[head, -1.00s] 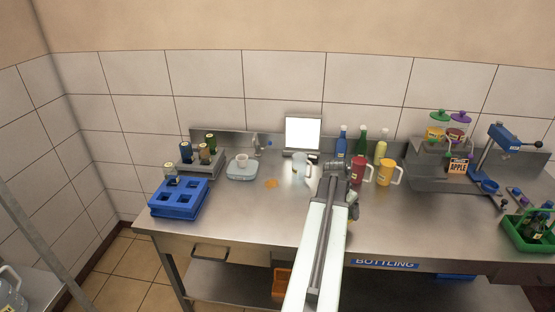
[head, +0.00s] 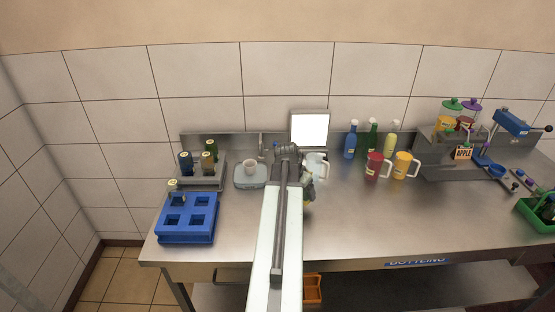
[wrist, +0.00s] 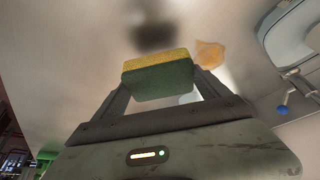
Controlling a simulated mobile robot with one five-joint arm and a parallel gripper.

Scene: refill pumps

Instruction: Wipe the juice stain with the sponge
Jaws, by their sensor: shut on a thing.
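My gripper (wrist: 160,92) is shut on the sponge (wrist: 158,75), a small block with a yellow layer and a dark green layer. In the wrist view the sponge is held above the steel counter, with its dark shadow apart from it. The orange juice stain (wrist: 209,54) lies on the counter just beyond the sponge, up and to the right in that view. In the head view my gripper (head: 308,192) is partly hidden beside my arm, and my arm hides the stain.
A clear pitcher (head: 318,170) stands close to the right. The blue crate (head: 187,236) is at the left; red (head: 373,168) and yellow (head: 402,166) jugs stand right.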

